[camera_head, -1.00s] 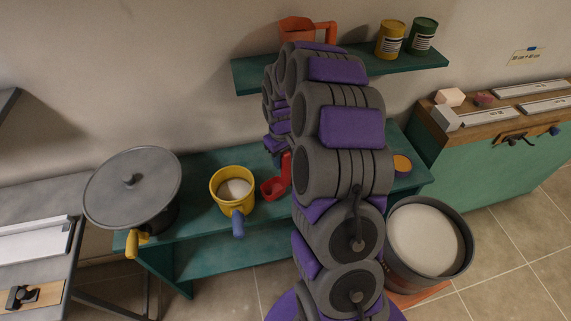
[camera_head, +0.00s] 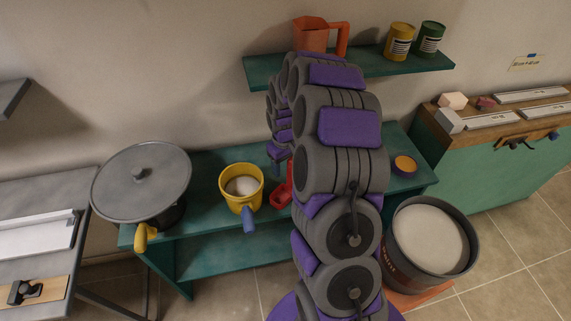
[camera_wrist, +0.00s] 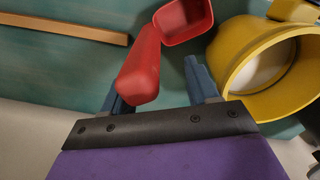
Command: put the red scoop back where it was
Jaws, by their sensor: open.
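The red scoop (camera_head: 281,195) sits on the green bench, just right of the yellow pot, partly hidden by my arm in the head view. In the wrist view the scoop's cup (camera_wrist: 185,20) is at the top and its thick red handle reaches down between my fingers. My gripper (camera_wrist: 153,82) is open, with one blue finger on each side of the handle. Gaps show beside the handle, more on the right; I cannot tell whether the left finger touches it. In the head view my gripper (camera_head: 277,153) is just above the scoop, mostly behind my arm.
The yellow pot (camera_head: 227,192) with white powder is close to the right finger in the wrist view (camera_wrist: 236,62). A wooden strip (camera_wrist: 70,27) lies on the green surface. A big lidded grey pot (camera_head: 140,180) stands left. An orange jug (camera_head: 311,36) and two cans are on the upper shelf.

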